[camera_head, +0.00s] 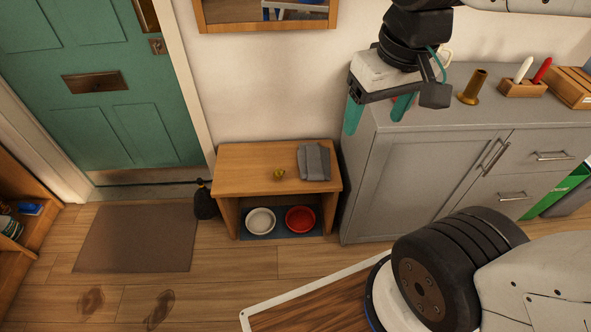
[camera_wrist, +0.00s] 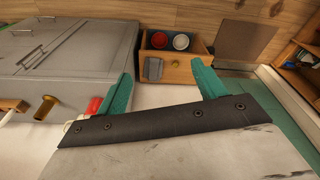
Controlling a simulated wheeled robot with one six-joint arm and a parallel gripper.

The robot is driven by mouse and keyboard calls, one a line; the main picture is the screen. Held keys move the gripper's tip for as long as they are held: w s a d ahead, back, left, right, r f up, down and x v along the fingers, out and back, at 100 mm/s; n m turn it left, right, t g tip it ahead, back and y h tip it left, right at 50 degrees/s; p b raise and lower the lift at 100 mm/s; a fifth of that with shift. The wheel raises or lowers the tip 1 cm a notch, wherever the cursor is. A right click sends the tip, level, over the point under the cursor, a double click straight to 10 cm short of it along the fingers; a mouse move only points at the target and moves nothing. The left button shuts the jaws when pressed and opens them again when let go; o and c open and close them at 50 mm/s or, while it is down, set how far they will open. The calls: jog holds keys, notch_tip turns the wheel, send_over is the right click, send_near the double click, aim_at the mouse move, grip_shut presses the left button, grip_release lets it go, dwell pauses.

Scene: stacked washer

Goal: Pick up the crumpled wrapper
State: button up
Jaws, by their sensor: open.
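A small crumpled yellow-gold piece, which looks like the wrapper (camera_head: 279,174), lies on top of the low wooden bench (camera_head: 245,156), left of a folded grey cloth (camera_head: 314,161). In the wrist view it is a tiny yellowish spot (camera_wrist: 175,63) on the bench, beside the cloth. My gripper (camera_head: 374,126) is open and empty, with its two teal fingers apart. It hangs high at the left end of the grey cabinet, above and to the right of the bench. In the wrist view the bench appears beyond and between the fingertips (camera_wrist: 161,68).
The grey cabinet (camera_head: 390,185) stands right of the bench. White (camera_head: 261,221) and red (camera_head: 300,219) bowls sit under the bench.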

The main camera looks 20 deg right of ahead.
jog(key=w+f+t, duration=0.1)
jog(key=w+f, duration=0.2)
jog(key=w, duration=0.8)
jog(key=w+f+t, duration=0.2)
jog(key=w+f, duration=0.2)
jog(key=w, duration=0.6)
jog(key=n+t+y, duration=0.1)
jog(key=t, duration=0.6)
send_over(282, 175)
notch_tip(282, 175, down, 42)
jog(key=shift+t, duration=0.7)
jog(key=s+f, duration=0.1)
jog(key=f, duration=0.2)
jog(key=s+f, duration=0.2)
jog(key=f, duration=0.1)
jog(key=s+f, duration=0.1)
jog(key=f, duration=0.3)
jog(key=shift+s+a, duration=0.15)
jog(key=shift+s, duration=0.2)
jog(key=x, duration=0.7)
jog(key=shift+w, duration=0.4)
jog(key=c, duration=1.1)
